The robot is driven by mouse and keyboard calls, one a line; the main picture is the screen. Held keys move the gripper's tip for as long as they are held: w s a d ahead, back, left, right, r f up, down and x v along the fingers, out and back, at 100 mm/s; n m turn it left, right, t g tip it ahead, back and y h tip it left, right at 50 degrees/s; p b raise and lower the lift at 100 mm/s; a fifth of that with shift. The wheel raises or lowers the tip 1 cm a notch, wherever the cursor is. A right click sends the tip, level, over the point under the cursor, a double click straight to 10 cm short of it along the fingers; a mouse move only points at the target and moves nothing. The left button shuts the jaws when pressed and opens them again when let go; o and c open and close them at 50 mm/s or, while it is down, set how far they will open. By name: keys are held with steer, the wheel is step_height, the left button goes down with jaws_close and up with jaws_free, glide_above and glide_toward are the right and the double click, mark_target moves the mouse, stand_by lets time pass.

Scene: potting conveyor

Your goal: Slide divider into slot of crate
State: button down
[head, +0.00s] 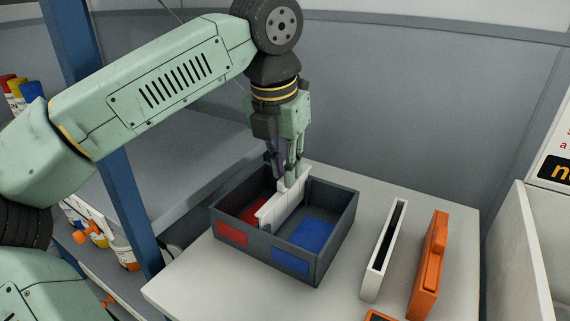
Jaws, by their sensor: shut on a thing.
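A white divider (283,209) stands upright across the inside of a dark grey crate (340,228), near its middle. My gripper (288,181) comes down from above and is shut on the divider's raised top part, toward its far end. The divider's lower edge is hidden behind the crate's front wall, so I cannot tell how deep it sits in the slot. Left of it the crate floor shows a red patch (254,212); right of it a blue patch (314,235). Matching red and blue labels mark the front wall.
A narrow white holder (384,250) with a dark opening and an orange case (428,266) stand to the right on the light table (195,283). Another orange item (380,316) is cut off at the bottom. A blue post (130,205) rises left of the table.

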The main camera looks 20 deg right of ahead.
mark_target(278, 195)
steer(key=shift+f+b, duration=0.8)
steer(key=shift+f, duration=0.4)
steer(key=c, duration=1.5)
jaws_free()
steer(key=shift+r, duration=0.1)
steer(key=r, duration=0.4)
steer(key=s+a+r, duration=0.1)
steer(key=r, duration=0.6)
steer(key=shift+s+a+r, duration=0.35)
